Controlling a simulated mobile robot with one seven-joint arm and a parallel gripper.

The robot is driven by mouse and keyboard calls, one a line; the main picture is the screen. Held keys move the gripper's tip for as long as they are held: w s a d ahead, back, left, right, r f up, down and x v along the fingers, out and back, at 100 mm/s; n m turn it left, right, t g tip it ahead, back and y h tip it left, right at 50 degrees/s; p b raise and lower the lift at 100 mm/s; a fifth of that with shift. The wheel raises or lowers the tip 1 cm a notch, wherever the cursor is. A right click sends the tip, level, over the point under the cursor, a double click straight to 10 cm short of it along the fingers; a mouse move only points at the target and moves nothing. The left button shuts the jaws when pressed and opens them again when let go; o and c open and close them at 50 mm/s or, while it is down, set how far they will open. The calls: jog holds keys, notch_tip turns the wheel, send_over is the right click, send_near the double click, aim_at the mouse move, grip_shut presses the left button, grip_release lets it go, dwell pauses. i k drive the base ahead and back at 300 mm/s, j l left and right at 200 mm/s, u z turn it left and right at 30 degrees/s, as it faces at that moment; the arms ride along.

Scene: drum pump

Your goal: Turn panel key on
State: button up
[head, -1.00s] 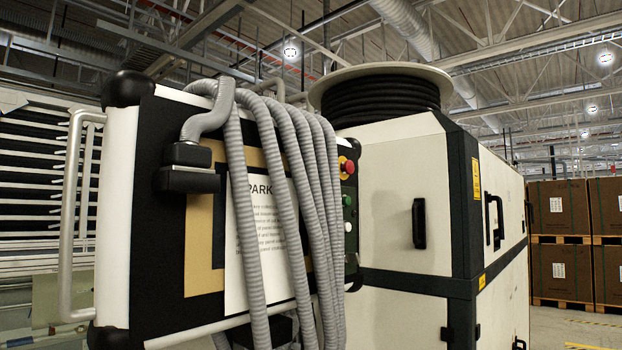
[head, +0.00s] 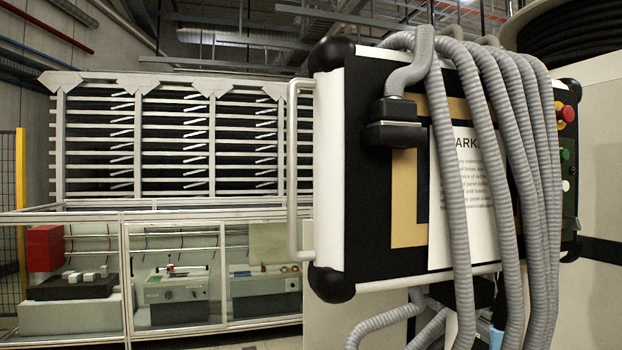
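A control panel (head: 375,215) with a black face, white side edges and rounded black corners fills the right half of the head view. Along its right edge are a red emergency button (head: 567,113) on a yellow base, a green button (head: 565,155) and a white button (head: 566,185). Several grey corrugated hoses (head: 455,190) hang over its front and hide much of it. I cannot make out the panel key; it may be behind the hoses or too small to tell. My gripper is not in view.
A metal handle (head: 293,170) sticks out from the panel's left side. A white cabinet (head: 600,170) with a black cable reel (head: 570,35) stands behind it at right. At left are a slatted rack (head: 180,140), framed benches (head: 180,295) and a yellow post (head: 20,190).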

aim_at(570, 223)
jog(key=l+z, duration=0.2)
jog(key=z, duration=0.2)
jog(key=i+l+z, duration=0.15)
jog(key=z, duration=0.25)
jog(key=i+l+z, duration=0.1)
jog(key=z, duration=0.3)
jog(key=i+j, duration=0.3)
jog(key=j, duration=0.2)
